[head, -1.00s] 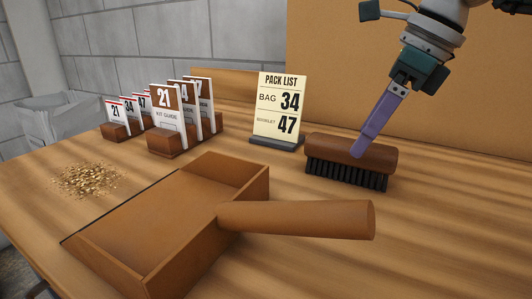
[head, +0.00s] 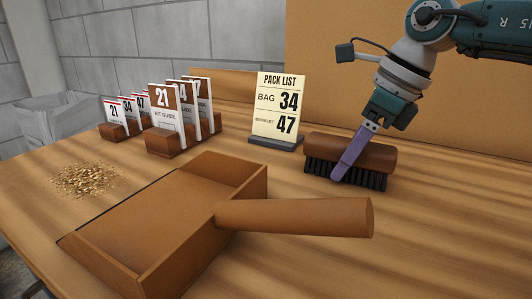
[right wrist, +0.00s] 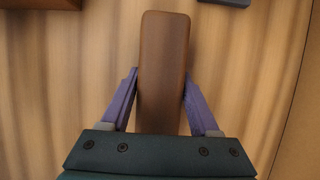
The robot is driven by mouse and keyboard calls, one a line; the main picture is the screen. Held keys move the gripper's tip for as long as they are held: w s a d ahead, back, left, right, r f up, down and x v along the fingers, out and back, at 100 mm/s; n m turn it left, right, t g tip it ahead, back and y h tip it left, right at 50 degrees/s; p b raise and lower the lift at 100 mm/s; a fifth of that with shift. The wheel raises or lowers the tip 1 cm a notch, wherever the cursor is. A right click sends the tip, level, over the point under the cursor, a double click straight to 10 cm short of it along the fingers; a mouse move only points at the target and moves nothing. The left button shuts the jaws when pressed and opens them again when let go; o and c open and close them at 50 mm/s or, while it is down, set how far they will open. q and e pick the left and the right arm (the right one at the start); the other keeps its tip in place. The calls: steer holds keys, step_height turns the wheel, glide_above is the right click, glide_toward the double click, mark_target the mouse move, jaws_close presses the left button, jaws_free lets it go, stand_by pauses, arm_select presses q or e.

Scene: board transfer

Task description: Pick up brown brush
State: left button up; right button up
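The brown brush (head: 382,157) lies bristles down on the table, right of the pack list sign in the head view. In the right wrist view its brown back (right wrist: 163,65) runs lengthwise between the purple fingers. My right gripper (head: 349,160) is lowered over the brush, one finger in front of its near long side, the tip down by the black bristles. The far finger is hidden in the head view. In the right wrist view the right gripper (right wrist: 160,84) is open around the brush, its fingers close to both sides; firm contact does not show. My left gripper is not in view.
A brown dustpan (head: 150,215) with a thick handle (head: 300,217) lies in front of the brush. A pile of crumbs (head: 85,180) is at left. The pack list sign (head: 279,112) and several numbered card holders (head: 165,143) stand behind. The table's right side is clear.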

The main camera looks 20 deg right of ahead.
mark_target(350, 142)
jaws_close()
stand_by(0.3)
step_height(350, 142, up, 20)
steer(key=p, duration=0.2)
stand_by(0.3)
